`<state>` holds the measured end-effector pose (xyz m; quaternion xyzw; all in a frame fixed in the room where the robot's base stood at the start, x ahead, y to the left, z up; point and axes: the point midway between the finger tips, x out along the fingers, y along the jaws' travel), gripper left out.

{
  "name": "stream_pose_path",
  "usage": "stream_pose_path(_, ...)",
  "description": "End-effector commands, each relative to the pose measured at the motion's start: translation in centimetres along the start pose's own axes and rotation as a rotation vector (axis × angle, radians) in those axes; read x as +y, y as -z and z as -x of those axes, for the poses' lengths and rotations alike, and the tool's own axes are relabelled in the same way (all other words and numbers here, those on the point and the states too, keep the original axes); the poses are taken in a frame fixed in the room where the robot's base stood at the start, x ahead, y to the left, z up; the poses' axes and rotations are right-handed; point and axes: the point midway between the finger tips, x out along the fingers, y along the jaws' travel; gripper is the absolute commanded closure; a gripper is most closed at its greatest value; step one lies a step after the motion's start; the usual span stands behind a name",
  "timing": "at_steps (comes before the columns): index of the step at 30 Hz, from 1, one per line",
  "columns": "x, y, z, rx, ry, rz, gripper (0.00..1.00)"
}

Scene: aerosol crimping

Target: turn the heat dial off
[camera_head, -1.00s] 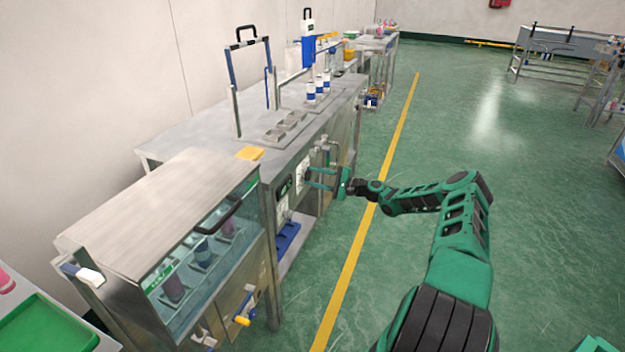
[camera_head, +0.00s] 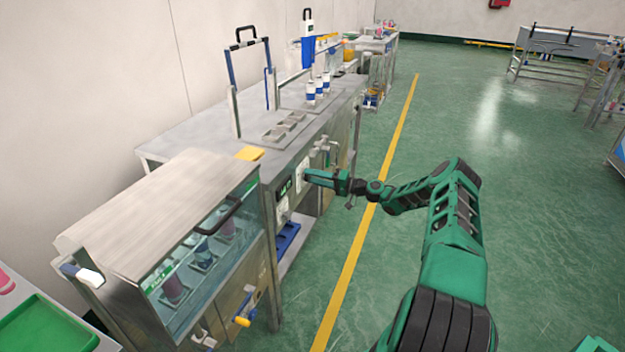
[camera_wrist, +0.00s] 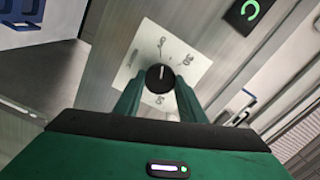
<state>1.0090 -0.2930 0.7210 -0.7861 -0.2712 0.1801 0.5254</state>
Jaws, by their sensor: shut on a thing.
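The heat dial is a round black knob (camera_wrist: 160,77) with a light pointer line, on a white square plate (camera_wrist: 152,48) with dark markings. In the wrist view the pointer line runs nearly straight up and down. My gripper (camera_wrist: 160,90) is shut on the knob, with one green finger on each side of it. In the head view my gripper (camera_head: 308,175) reaches the front panel of the steel bench from the right and hides the knob. The lower part of the plate is partly hidden by the fingers.
The steel bench (camera_head: 205,135) carries several white-and-blue cans (camera_head: 318,88). A glass-fronted cabinet (camera_head: 205,255) stands nearer me.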

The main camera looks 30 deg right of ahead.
Motion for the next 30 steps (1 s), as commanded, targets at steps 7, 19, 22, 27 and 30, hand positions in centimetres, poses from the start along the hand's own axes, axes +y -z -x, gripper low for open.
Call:
stream_pose_path(7, 0.55, 0.09, 0.33, 0.002, -0.013, 0.104, 0.86)
stream_pose_path(19, 0.65, -0.01, 0.33, 0.001, -0.014, 0.146, 0.86)
stream_pose_path(22, 0.67, -0.04, 0.33, 0.001, -0.014, 0.145, 0.86)
stream_pose_path(27, 0.68, -0.08, 0.34, 0.000, -0.014, 0.144, 0.54)
stream_pose_path(30, 0.55, -0.08, 0.27, 0.000, -0.011, 0.144, 0.45)
